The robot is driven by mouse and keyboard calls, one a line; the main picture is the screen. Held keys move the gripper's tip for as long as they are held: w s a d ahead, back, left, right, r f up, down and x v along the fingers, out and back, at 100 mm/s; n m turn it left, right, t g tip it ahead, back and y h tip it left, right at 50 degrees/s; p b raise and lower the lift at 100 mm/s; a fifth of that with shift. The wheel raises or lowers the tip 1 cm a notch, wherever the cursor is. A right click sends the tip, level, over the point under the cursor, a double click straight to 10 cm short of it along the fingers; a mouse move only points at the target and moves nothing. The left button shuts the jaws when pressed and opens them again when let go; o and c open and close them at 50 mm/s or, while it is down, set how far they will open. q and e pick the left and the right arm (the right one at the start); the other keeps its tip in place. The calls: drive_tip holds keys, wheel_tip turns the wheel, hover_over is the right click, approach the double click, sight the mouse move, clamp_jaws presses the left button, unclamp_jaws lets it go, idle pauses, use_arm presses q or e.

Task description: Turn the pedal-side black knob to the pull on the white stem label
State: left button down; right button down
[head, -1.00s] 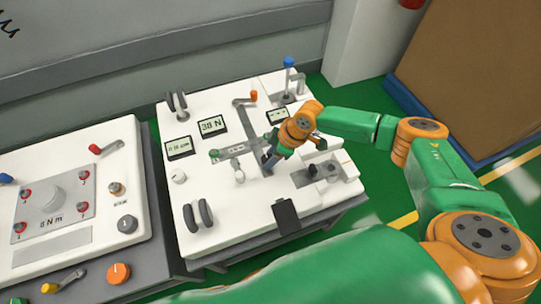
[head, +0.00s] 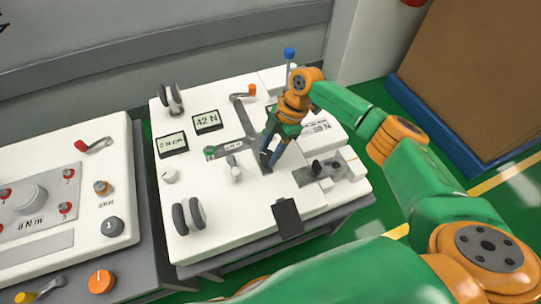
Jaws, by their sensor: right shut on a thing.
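My right gripper (head: 268,156) reaches down onto the middle of the white panel (head: 230,200). Its dark fingers are shut on what looks like a small black knob, mostly hidden by them. Another black knob (head: 318,168) stands uncovered on a grey plate right of the gripper. The black pedal (head: 287,217) is at the panel's front edge. A white knob on a stem (head: 236,172) stands left of the gripper. A label (head: 232,146) by the grey slot is too small to read. A display (head: 207,122) reads 42 N. My left gripper is not in view.
A blue-topped lever (head: 289,55) rises behind my right wrist. An orange-tipped lever (head: 243,94) and black twin discs (head: 188,215) also stand on the panel. A second cart with an orange knob (head: 101,281) is at left. Green floor is free at right.

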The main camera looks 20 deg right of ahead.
drive_tip(key=n+b, duration=0.1)
drive_tip(key=n+g+b, duration=0.1)
drive_tip(key=n+b, duration=0.1)
drive_tip(key=shift+w+a+f+n, duration=0.1)
drive_tip(key=shift+f+n, duration=0.05)
drive_tip(key=shift+n, duration=0.15)
drive_tip(key=shift+g+h, duration=0.3)
drive_tip(key=shift+n, duration=0.3)
